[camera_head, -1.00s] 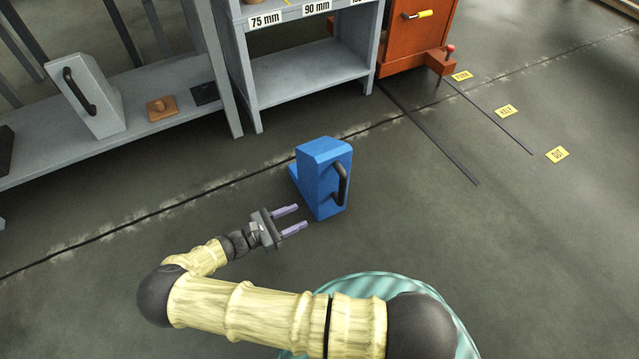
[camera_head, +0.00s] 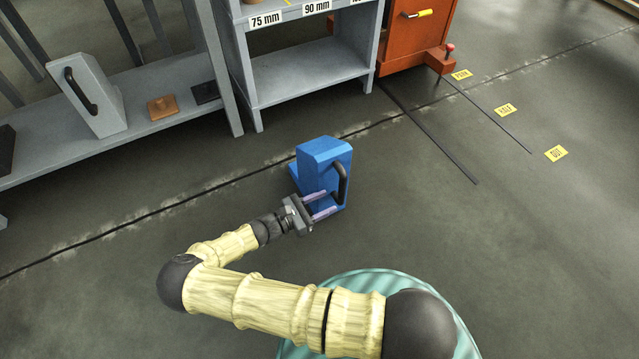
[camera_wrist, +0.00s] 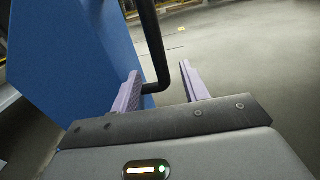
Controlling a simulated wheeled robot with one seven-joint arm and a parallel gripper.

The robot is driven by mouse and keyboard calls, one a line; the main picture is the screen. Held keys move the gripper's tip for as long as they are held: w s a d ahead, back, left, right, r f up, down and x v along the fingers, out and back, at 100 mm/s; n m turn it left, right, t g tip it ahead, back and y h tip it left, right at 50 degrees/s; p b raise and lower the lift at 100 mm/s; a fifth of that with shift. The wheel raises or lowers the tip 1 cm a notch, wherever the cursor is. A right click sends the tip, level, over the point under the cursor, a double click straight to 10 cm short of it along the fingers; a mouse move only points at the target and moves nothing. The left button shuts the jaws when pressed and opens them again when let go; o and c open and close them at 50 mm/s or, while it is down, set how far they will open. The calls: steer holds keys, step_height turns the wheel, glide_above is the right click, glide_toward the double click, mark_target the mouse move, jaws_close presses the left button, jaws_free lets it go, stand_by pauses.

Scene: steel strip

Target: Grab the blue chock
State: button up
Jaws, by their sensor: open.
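The blue chock (camera_head: 320,168) stands on the floor in the middle of the head view, with a black handle (camera_head: 342,183) on its right face. My gripper (camera_head: 329,203) is at the chock's lower front, its two purple fingers pointing at the handle side. In the wrist view the blue chock (camera_wrist: 65,55) fills the upper left. There the black handle (camera_wrist: 152,45) comes down between the two open fingers (camera_wrist: 163,88), nearer the left one. The left finger lies close beside the blue face; I cannot tell whether it touches.
A grey bench (camera_head: 180,122) at the left bears a grey chock with a black handle (camera_head: 90,95). A grey shelf (camera_head: 310,72) and an orange cabinet (camera_head: 415,45) stand behind. Yellow floor labels (camera_head: 556,153) lie at the right. Open floor surrounds the blue chock.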

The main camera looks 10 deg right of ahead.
steer(key=x, duration=0.4)
steer(key=shift+r, duration=0.1)
stand_by(0.3)
jaws_close()
steer(key=shift+w, duration=0.1)
stand_by(1.1)
steer(key=shift+r, duration=0.15)
